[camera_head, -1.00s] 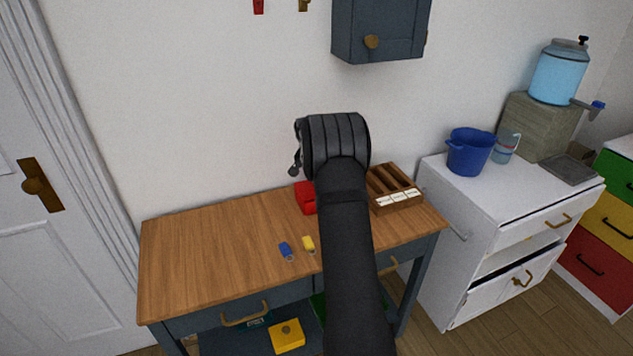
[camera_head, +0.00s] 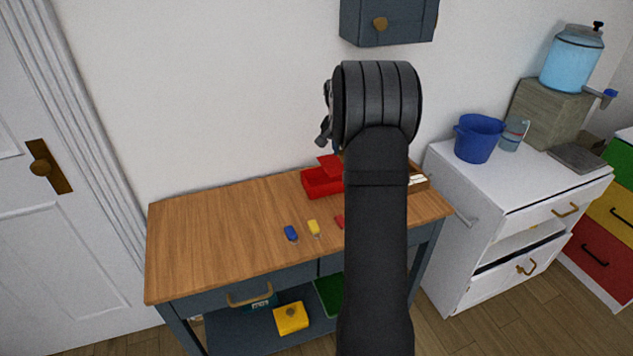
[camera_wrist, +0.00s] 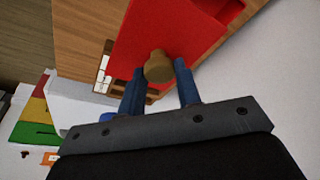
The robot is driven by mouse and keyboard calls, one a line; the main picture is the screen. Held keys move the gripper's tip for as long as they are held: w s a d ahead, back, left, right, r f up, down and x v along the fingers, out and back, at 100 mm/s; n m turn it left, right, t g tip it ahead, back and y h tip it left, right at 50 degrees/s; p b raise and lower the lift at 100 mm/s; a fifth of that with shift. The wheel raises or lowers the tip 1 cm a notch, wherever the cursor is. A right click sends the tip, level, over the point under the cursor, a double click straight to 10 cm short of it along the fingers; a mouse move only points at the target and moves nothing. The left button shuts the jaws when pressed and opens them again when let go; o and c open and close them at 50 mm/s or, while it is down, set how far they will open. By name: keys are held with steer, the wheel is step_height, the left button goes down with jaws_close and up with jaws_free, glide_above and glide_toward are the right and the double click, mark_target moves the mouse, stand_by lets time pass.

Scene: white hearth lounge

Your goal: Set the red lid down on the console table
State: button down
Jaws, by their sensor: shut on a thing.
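The red lid (camera_wrist: 160,35) fills the upper middle of the wrist view as a flat red panel with a round wooden knob (camera_wrist: 158,67). My gripper (camera_wrist: 160,78) is shut on this knob, with one blue finger on each side. In the head view a piece of the lid (camera_head: 329,166) shows tilted above an open red box (camera_head: 320,182), beside my arm. My arm hides the gripper there. The console table (camera_head: 225,230) has a wooden top, and the red box stands at its back. The lid appears held above the box and table.
Blue (camera_head: 290,233), yellow (camera_head: 314,227) and red (camera_head: 340,221) small items lie near the table's front middle. A wooden compartment tray (camera_head: 419,180) is at its right end. The left of the tabletop is bare. A grey wall cabinet (camera_head: 388,22) hangs above.

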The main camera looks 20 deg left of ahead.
steer(key=s+a+f, duration=0.3)
steer(key=s+a, duration=0.4)
glide_above(279, 202)
step_height(279, 202, down, 7)
steer(key=shift+f, duration=2)
steer(key=shift+f, duration=0.15)
steer(key=c, duration=1.1)
jaws_free()
steer(key=shift+o, duration=0.2)
